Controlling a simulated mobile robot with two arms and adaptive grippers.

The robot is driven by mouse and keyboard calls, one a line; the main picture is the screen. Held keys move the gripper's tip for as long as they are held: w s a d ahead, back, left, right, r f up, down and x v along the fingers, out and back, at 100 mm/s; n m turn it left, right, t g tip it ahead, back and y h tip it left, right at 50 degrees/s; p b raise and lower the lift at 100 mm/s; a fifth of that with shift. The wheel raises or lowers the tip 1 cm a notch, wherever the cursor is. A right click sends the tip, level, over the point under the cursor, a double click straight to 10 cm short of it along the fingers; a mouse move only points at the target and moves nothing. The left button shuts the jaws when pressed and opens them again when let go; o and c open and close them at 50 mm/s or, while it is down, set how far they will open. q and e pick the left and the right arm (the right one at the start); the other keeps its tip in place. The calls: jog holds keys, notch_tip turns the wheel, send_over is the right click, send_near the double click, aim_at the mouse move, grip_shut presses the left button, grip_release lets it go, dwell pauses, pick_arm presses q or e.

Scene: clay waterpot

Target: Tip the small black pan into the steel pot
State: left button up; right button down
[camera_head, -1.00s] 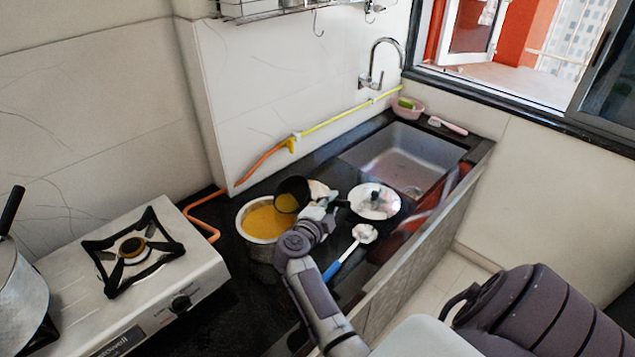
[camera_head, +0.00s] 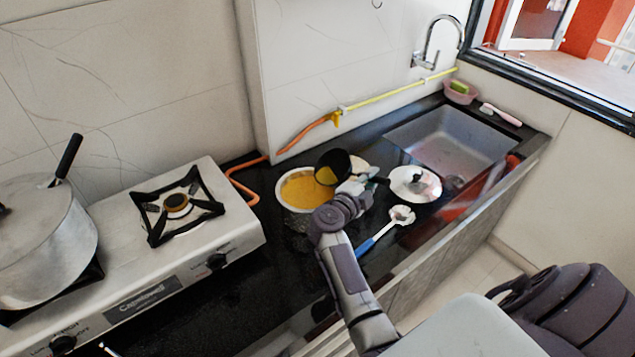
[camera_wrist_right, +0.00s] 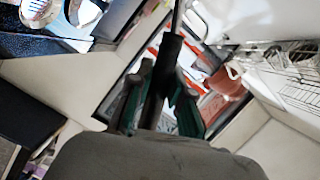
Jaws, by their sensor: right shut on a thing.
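The steel pot (camera_head: 283,203) stands on the dark counter and holds yellow-orange contents. The small black pan (camera_head: 338,160) is tilted at the pot's right rim, its mouth facing left toward the pot; some yellow shows at its lower inside edge. Whether it touches the rim I cannot tell. My right gripper (camera_head: 362,187) is just right of the pan and shut on its handle. In the right wrist view the black handle (camera_wrist_right: 160,85) runs between the fingers (camera_wrist_right: 155,100). My left gripper is not in view.
A white stove (camera_head: 225,240) with a bare burner and a large lidded pot (camera_head: 45,240) is on the left.

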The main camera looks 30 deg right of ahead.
jog(key=shift+r, duration=0.15)
jog(key=shift+w+a+r+n+h+b, duration=0.15)
jog(key=shift+a+r+n+h+b, duration=0.25)
jog(key=shift+a+h, duration=0.1)
dwell(1.1)
jog(key=shift+a, duration=0.1)
jog(key=shift+w+a+r+n+t+h+b, duration=0.1)
jog(key=shift+a+r+n+t+h+b, duration=0.3)
jog(key=shift+a+h+b, duration=0.1)
dwell(0.8)
jog(key=shift+w+a+r+n+t+h+b, duration=0.1)
jog(key=shift+a+r+n+t+h+b, duration=0.25)
jog(key=shift+a+h+b, duration=0.2)
jog(key=shift+a+n, duration=0.2)
jog(key=shift+n, duration=0.05)
dwell(0.5)
